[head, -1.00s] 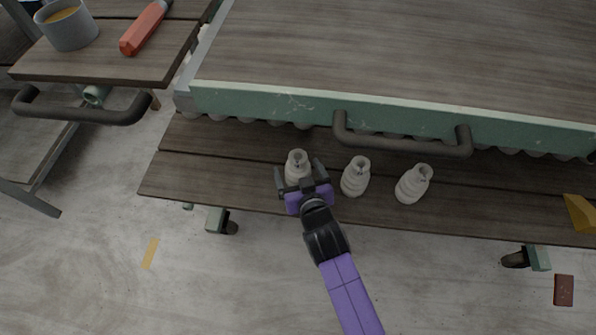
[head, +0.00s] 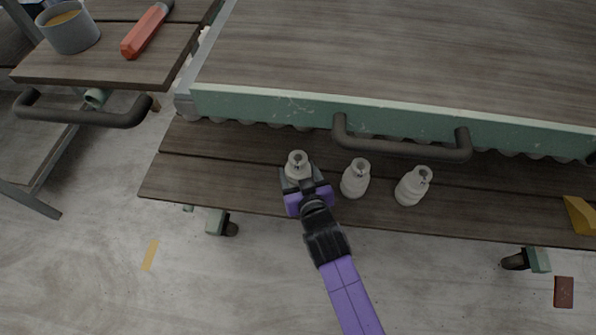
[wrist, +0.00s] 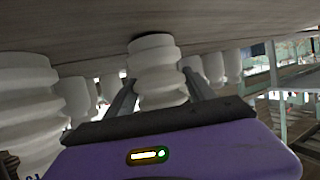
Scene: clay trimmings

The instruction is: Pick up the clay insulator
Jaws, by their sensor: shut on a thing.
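Three white ribbed clay insulators stand on the slatted lower shelf in the head view. My gripper (head: 302,180) is shut on the leftmost clay insulator (head: 298,162), which is upright at shelf level. I cannot tell whether its base touches the shelf. The held clay insulator also shows between the fingers in the wrist view (wrist: 154,62). A second insulator (head: 355,179) stands just right of my gripper, and a third insulator (head: 413,186) stands farther right. The lower part of the held insulator is hidden by my gripper.
A green-edged upper deck (head: 270,105) with a dark handle (head: 400,149) overhangs the lower shelf (head: 190,176). A side table at the upper left holds a grey cup (head: 70,33) and an orange-handled tool (head: 143,35). A yellow wedge (head: 580,214) lies at the shelf's right end.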

